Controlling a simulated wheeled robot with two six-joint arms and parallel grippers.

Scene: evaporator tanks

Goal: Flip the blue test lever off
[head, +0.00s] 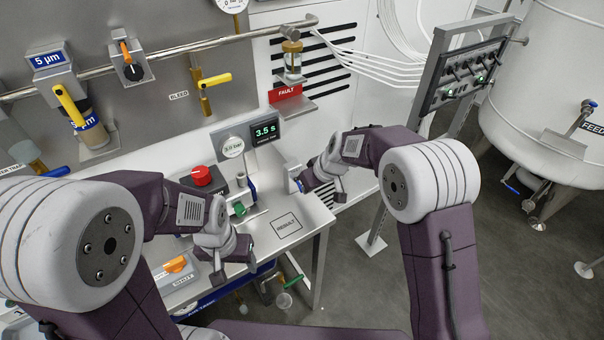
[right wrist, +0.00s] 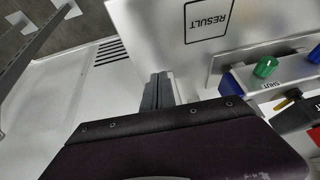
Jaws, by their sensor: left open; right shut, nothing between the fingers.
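I cannot tell for certain which part is the blue test lever. In the head view a small blue piece (head: 253,184) stands on the bench near a green knob (head: 240,208). In the right wrist view a blue part (right wrist: 232,86) sits beside the green knob (right wrist: 265,66), next to a SHUT label. My right gripper (right wrist: 158,92) is shut and empty, apart from these parts and near the blank side of the bench panel. In the head view it is partly hidden by its own wrist. My left gripper (head: 246,256) is open over the front of the bench, its fingertips hard to make out.
The white bench (head: 288,226) bears a RESULT outline, a red button (head: 201,175), an orange knob (head: 175,264) and a 3.5 s display (head: 265,131). Yellow valve handles (head: 207,81) stick out from the back panel. A tank (head: 550,95) stands at the right. Open floor lies right of the bench.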

